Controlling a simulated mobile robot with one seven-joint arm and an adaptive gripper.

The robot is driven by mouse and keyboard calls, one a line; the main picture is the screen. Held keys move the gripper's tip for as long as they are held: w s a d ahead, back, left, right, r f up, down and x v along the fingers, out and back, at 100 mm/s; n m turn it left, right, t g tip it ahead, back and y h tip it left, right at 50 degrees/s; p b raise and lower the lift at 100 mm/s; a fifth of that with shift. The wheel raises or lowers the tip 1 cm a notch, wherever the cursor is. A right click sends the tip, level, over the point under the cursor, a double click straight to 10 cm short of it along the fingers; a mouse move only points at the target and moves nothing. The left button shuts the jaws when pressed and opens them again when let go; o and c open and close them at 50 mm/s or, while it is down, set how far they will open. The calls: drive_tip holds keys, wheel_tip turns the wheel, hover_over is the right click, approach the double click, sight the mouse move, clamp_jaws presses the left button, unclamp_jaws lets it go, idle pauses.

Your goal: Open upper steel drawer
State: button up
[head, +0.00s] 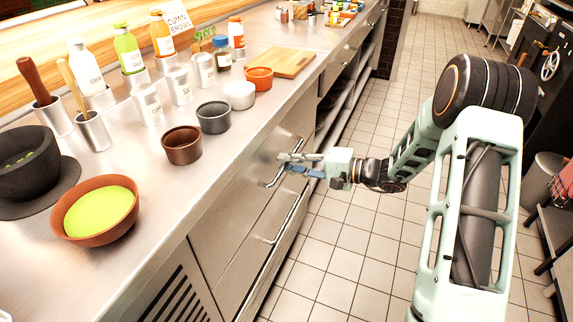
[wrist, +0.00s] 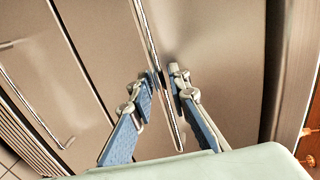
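The upper steel drawer (wrist: 215,50) has a long bar handle (wrist: 147,30) and looks shut, its front flush with the cabinet. My gripper (head: 284,163) is at this handle, below the counter edge. In the wrist view the two blue-padded fingers (wrist: 166,77) lie on either side of the bar, which runs between their tips. The gap on each side is very small, and I cannot tell whether both fingers press on it. In the head view the fingers partly hide the handle.
A lower drawer handle (head: 281,226) sits just below, and also shows in the wrist view (wrist: 40,115). The counter (head: 215,165) above holds bowls, bottles and a cutting board (head: 285,63). The tiled floor (head: 345,255) in front of the drawers is clear.

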drive_tip(key=shift+w+a, duration=0.1)
drive_tip(key=shift+a, duration=0.2)
clamp_jaws()
